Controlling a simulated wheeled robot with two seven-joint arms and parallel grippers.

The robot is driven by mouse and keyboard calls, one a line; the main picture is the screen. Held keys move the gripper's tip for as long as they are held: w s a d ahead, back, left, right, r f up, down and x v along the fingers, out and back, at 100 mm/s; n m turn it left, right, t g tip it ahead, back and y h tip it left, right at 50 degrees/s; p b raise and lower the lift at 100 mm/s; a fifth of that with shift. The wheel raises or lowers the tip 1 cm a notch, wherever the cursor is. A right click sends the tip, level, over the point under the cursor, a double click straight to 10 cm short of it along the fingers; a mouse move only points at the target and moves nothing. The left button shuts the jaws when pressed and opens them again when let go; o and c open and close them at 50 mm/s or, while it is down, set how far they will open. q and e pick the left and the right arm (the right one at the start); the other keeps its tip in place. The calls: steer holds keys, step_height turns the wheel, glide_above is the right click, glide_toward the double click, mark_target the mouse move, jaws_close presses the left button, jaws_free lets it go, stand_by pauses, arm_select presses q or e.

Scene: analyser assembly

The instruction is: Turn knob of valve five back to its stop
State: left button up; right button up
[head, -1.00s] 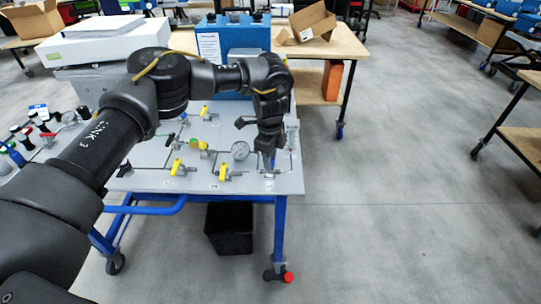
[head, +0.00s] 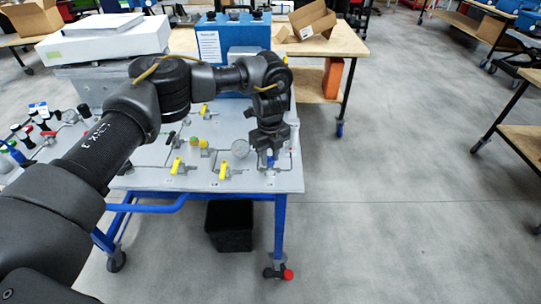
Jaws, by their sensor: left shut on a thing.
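My left gripper (head: 268,153) is at the right end of the grey panel (head: 214,182), pointing down. It is shut on a small blue knob (head: 270,161) of a valve, partly hidden by the fingers. I cannot read the valve's number. Valves with yellow handles, one at the front (head: 223,172) and one further left (head: 176,165), stand on the same panel. My right gripper is out of view.
A blue box (head: 232,42) and a white device (head: 104,40) stand behind the panel. Several knobs and levers sit at its left end. A black bin (head: 229,225) is below. The floor to the right (head: 400,200) is clear.

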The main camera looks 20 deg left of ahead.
mark_target(270, 159)
arm_select(q)
steer(key=shift+w+r, duration=0.1)
stand_by(0.3)
steer(key=o, duration=1)
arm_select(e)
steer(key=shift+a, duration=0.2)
arm_select(q)
steer(key=shift+r, duration=0.45)
step_height(270, 159, up, 10)
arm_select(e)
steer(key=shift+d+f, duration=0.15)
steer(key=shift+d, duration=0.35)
